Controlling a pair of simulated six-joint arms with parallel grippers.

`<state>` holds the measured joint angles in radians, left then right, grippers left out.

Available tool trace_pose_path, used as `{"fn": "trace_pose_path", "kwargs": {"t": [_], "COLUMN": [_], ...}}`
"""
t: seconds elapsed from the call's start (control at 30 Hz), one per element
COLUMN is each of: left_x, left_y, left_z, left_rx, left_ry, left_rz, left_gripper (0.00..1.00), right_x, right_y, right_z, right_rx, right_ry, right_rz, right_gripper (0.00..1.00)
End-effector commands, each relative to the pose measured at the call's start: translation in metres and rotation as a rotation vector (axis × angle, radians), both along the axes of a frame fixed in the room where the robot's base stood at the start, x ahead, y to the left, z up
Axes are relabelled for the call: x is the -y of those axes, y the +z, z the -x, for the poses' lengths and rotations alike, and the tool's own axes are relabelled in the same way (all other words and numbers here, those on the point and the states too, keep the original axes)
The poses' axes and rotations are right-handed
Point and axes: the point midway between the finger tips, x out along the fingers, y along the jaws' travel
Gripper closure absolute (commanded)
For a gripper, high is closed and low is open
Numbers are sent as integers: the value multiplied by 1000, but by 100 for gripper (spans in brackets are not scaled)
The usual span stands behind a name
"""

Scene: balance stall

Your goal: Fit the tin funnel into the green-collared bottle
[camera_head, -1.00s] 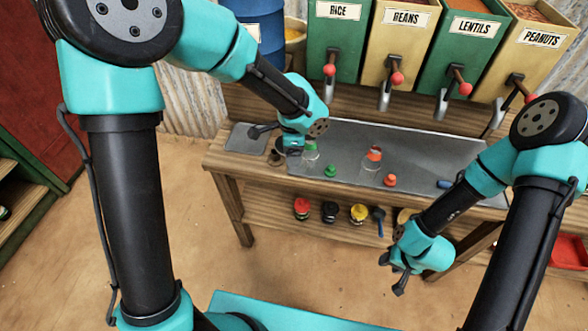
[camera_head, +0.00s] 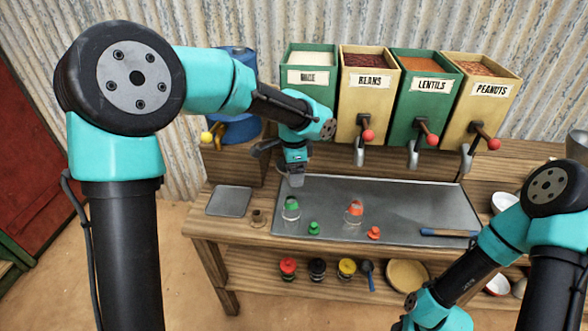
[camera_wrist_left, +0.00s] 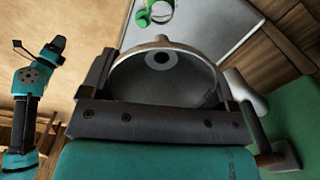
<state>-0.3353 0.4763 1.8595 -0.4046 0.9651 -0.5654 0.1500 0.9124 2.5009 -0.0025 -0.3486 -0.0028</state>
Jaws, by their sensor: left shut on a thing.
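The grey tin funnel (camera_head: 296,180) is held by my left gripper (camera_head: 294,166) above the counter, a little above the green-collared bottle (camera_head: 291,212) and apart from it. In the left wrist view the funnel (camera_wrist_left: 165,85) lies between the fingers, its wide mouth and centre hole showing. The clear bottle's green collar (camera_wrist_left: 160,12) is at that view's top edge, beyond the funnel. My right gripper is partly cut off at the bottom of the head view; in the left wrist view its fingers (camera_wrist_left: 38,46) stand apart and empty.
A green stopper (camera_head: 314,228) stands right of the bottle. A red-collared bottle (camera_head: 354,212) and red stopper (camera_head: 374,232) are further right. A brown stand (camera_head: 257,217) and grey plate (camera_head: 229,201) are left. Labelled bins (camera_head: 365,85) with levers rise behind the metal tray (camera_head: 420,200).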

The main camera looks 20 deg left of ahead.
Motion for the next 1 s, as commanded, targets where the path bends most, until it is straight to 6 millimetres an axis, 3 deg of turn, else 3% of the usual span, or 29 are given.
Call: {"fn": "trace_pose_path", "kwargs": {"t": [0.6, 1.0], "left_x": [0, 0], "left_y": [-41, -45], "left_z": [0, 0], "left_rx": [-1, 0], "left_ry": [0, 0], "left_rz": [-1, 0], "left_gripper": [41, 41], "right_x": [0, 0], "right_y": [0, 0], "right_z": [0, 0], "right_rx": [0, 0], "right_ry": [0, 0], "right_rz": [0, 0], "right_gripper": [57, 57]}}
